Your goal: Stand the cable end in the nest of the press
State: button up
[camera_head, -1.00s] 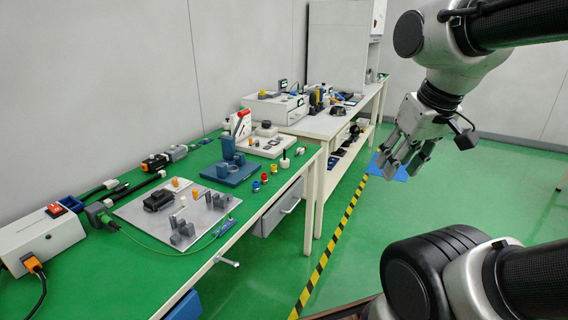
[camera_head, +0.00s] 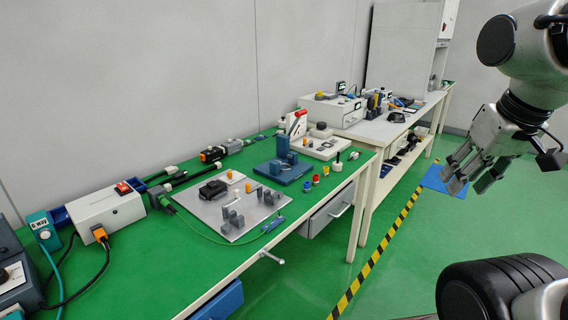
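A thin green cable (camera_head: 205,236) runs from a dark connector box on the green bench to a slim blue end piece (camera_head: 272,224), which lies near the bench's front edge. A device with a red lever (camera_head: 297,122) stands on a white base (camera_head: 322,149) further back and looks like the press. Its nest is too small to make out. A blue block fixture (camera_head: 283,172) stands in front of it. My gripper (camera_head: 468,186) hangs in the air at the right, over the floor and well away from the bench. Its fingers are apart with nothing between them.
A grey plate (camera_head: 207,212) with a black part and grey blocks lies mid-bench. Small red, yellow and blue pieces (camera_head: 315,179) lie right of the blue fixture. A white switch box (camera_head: 110,212) stands at left. Green floor (camera_head: 410,262) right of the bench is open beyond striped tape.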

aim_at(285, 168)
jog(key=i+l+u, duration=0.2)
jog(key=l, duration=0.15)
jog(key=i+l+u, duration=0.4)
jog(key=i+l, duration=0.2)
jog(key=l, duration=0.2)
jog(key=i+l+u, duration=0.25)
jog(key=l, duration=0.2)
